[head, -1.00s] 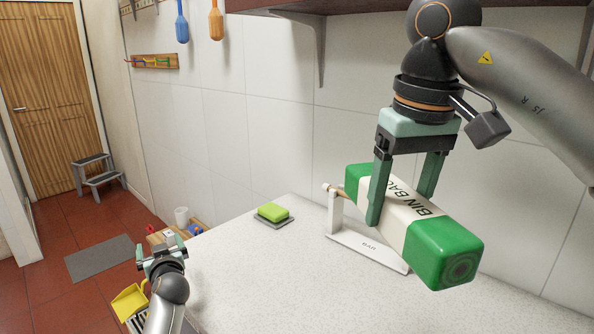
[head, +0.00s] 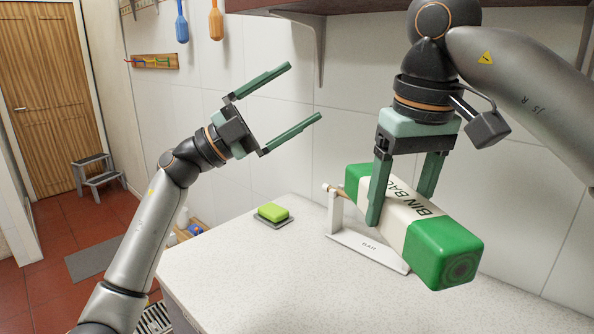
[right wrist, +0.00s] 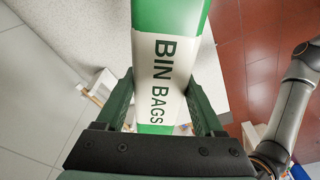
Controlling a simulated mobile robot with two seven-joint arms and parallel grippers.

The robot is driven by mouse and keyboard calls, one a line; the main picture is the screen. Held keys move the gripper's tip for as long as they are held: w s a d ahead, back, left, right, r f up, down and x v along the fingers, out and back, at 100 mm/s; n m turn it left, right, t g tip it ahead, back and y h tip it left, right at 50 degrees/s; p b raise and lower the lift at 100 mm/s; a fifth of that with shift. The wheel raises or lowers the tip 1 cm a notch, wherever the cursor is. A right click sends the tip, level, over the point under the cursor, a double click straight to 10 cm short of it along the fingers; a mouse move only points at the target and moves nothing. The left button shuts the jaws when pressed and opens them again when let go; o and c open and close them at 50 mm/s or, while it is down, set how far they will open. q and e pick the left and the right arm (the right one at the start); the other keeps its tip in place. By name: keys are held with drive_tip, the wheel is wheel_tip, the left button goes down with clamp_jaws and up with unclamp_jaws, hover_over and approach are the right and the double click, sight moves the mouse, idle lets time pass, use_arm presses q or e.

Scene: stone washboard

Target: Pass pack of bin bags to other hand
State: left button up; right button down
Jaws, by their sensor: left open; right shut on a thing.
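The pack of bin bags (head: 448,257) is a long green and white box lettered BIN BAGS. My right gripper (head: 402,208) is shut on it around its middle and holds it above the counter, one end towards the camera. In the right wrist view the pack (right wrist: 170,85) lies between the fingers of my right gripper (right wrist: 165,105). My left gripper (head: 305,92) is open and empty, raised to the left of the pack, fingers pointing right and apart from it.
The speckled counter (head: 245,285) has a green sponge (head: 273,212) and a white stand (head: 365,250) below the pack. A shelf with a bracket (head: 318,50) hangs above. A grey step stool (head: 95,172) stands on the floor by the door.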

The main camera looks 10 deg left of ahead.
use_arm(q)
drive_tip(key=s+d+f+m+g+y, duration=0.4)
drive_tip(key=s+f+m+g+y, duration=0.4)
drive_tip(key=s+g, duration=0.25)
drive_tip(key=x, duration=1.1)
drive_tip(key=shift+d, duration=0.25)
drive_tip(key=shift+f, duration=0.2)
drive_tip(key=c, duration=1.3)
use_arm(e)
drive_tip(key=c, duration=1.6)
unclamp_jaws()
drive_tip(key=shift+r, duration=0.15)
use_arm(q)
drive_tip(key=shift+c, duration=0.9)
use_arm(e)
drive_tip(key=shift+c, duration=2)
unclamp_jaws()
use_arm(q)
drive_tip(key=shift+r, duration=0.1)
clamp_jaws()
use_arm(e)
drive_tip(key=shift+o, duration=0.8)
use_arm(q)
drive_tip(key=shift+r, duration=0.1)
use_arm(e)
drive_tip(key=shift+o, duration=1.2)
